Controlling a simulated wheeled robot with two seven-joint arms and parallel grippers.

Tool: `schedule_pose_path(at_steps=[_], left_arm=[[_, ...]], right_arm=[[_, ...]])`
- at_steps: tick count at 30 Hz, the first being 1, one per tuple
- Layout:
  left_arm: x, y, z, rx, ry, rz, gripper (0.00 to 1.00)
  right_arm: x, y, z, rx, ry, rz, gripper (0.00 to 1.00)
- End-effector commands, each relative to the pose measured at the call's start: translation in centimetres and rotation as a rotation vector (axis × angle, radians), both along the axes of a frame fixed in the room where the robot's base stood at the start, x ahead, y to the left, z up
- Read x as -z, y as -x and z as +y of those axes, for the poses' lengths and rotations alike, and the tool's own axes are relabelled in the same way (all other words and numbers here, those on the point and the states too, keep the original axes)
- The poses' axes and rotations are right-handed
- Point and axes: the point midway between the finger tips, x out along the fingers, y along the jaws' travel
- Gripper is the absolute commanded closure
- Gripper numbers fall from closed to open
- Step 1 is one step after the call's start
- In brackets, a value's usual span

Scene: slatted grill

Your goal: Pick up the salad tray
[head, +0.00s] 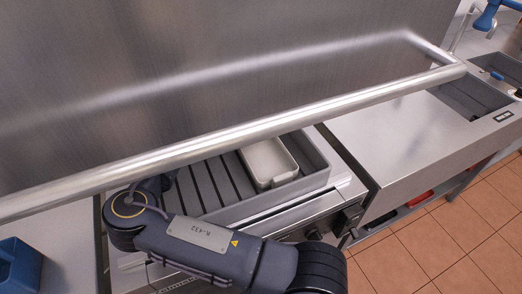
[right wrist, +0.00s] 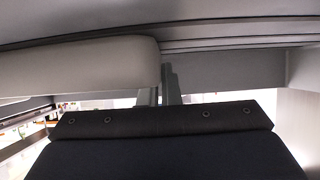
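The salad tray (head: 268,160) is a small off-white rectangular tray with raised walls. In the head view it sits on the right part of the dark slatted grill (head: 208,183) and looks empty. A pale rounded shape, likely the tray (right wrist: 80,65), fills the upper left of the right wrist view. My right gripper (right wrist: 160,84) has two grey fingers close together at the right end of that pale shape. One finger stands beside the end and the other is partly hidden by it. Whether they touch or grip it is unclear. My left gripper is not in view.
A thick metal rail (head: 230,135) crosses above the grill's back side. One of my dark arms spans the grill's front. A steel counter (head: 400,140) lies to the right, with a sunken bin (head: 475,97) farther on. A blue container (head: 18,266) stands at lower left.

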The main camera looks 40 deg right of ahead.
Motion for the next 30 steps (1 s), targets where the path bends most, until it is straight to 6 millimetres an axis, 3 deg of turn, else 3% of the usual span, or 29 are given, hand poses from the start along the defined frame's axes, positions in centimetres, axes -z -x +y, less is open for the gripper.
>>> schedule_pose_path(at_steps=[5,11,21,30], left_arm=[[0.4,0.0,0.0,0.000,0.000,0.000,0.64],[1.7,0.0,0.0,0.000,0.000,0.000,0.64],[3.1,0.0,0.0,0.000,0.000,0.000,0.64],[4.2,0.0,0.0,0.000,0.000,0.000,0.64]], right_arm=[[-0.6,0.0,0.0,0.000,0.000,-0.002,1.00],[-3.3,0.0,0.2,-0.002,0.000,-0.006,1.00],[-9.3,3.0,4.9,-0.004,0.000,-0.003,1.00],[-11.7,5.9,9.6,-0.004,0.002,-0.002,1.00]])
